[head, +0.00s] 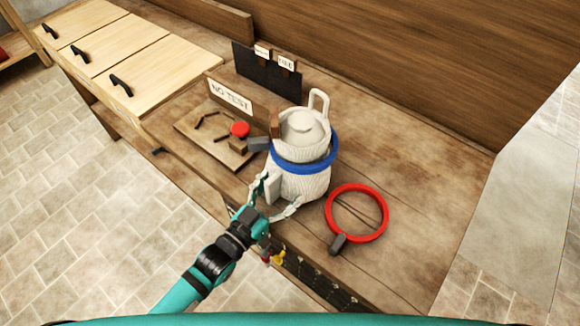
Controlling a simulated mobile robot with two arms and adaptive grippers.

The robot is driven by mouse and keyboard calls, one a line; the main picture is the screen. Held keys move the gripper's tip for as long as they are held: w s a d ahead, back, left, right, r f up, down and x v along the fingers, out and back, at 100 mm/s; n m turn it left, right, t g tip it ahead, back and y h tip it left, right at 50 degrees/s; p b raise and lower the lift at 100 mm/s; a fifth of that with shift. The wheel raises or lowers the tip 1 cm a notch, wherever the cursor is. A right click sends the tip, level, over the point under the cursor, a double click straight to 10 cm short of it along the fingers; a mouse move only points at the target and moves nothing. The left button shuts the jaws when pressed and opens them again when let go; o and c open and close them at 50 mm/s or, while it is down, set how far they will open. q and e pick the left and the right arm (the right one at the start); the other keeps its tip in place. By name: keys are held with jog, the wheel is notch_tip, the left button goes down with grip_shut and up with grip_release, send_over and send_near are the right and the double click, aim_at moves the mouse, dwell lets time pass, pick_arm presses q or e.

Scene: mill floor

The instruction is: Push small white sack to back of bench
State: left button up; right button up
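The small white sack (303,184) stands upright on the wooden bench (420,205), towards its front edge. It is ribbed, with a rounded top and a white loop. A blue ring (304,168) circles its middle, with a dark grey block at its left side. My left gripper (274,193) is at the sack's lower front. Its fingers are spread apart, one at the left and one at the front right. They are close to the sack; I cannot tell whether they touch it. A pale flat piece shows between them. My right gripper is not in view.
A red ring (385,214) with a dark handle lies right of the sack. A board with a red button (240,129) and a "NO TEST" sign (231,97) stand left. A black panel (263,80) stands behind. The bench's right part is clear.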

pick_arm(q)
jog(key=shift+w+d, duration=0.1)
jog(key=shift+w, duration=0.05)
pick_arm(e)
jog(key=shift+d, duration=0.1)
pick_arm(q)
jog(key=shift+x, duration=1.3)
jog(key=shift+w+d+r+b, duration=0.1)
jog(key=shift+r+b, duration=0.05)
jog(key=shift+b, duration=0.15)
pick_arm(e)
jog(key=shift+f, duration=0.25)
pick_arm(q)
jog(key=shift+w+r, duration=0.1)
jog(key=shift+r, duration=0.05)
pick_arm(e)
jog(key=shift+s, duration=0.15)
